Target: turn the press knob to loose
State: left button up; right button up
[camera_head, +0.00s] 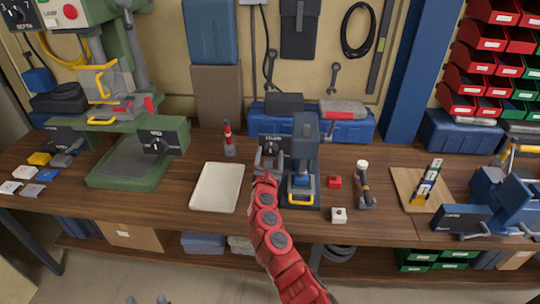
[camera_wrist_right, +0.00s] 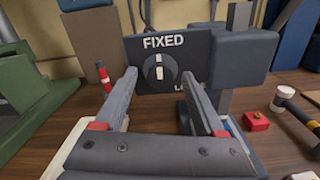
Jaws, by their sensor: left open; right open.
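The press (camera_head: 305,135) is a small dark machine with a blue block and yellow handle, standing mid-bench. Its dark panel (camera_wrist_right: 188,50) reads "FIXED" at the top; a partly hidden label starting "LO" is at lower right. The grey round press knob (camera_wrist_right: 159,72) has a white mark pointing up toward "FIXED". My right gripper (camera_head: 268,166) is in front of the panel. In the wrist view its open fingers (camera_wrist_right: 168,95) are on either side of the knob, and I cannot tell whether they touch it. My left gripper (camera_head: 147,300) barely shows at the bottom edge, away from the bench.
A white tray (camera_head: 217,188) lies left of the press. A red block (camera_head: 334,181), a white block (camera_head: 339,215) and a hammer (camera_head: 364,186) lie to its right. A green machine (camera_head: 130,160) with another knob stands at left.

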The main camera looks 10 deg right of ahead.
jog(key=shift+c, duration=0.4)
grip_shut()
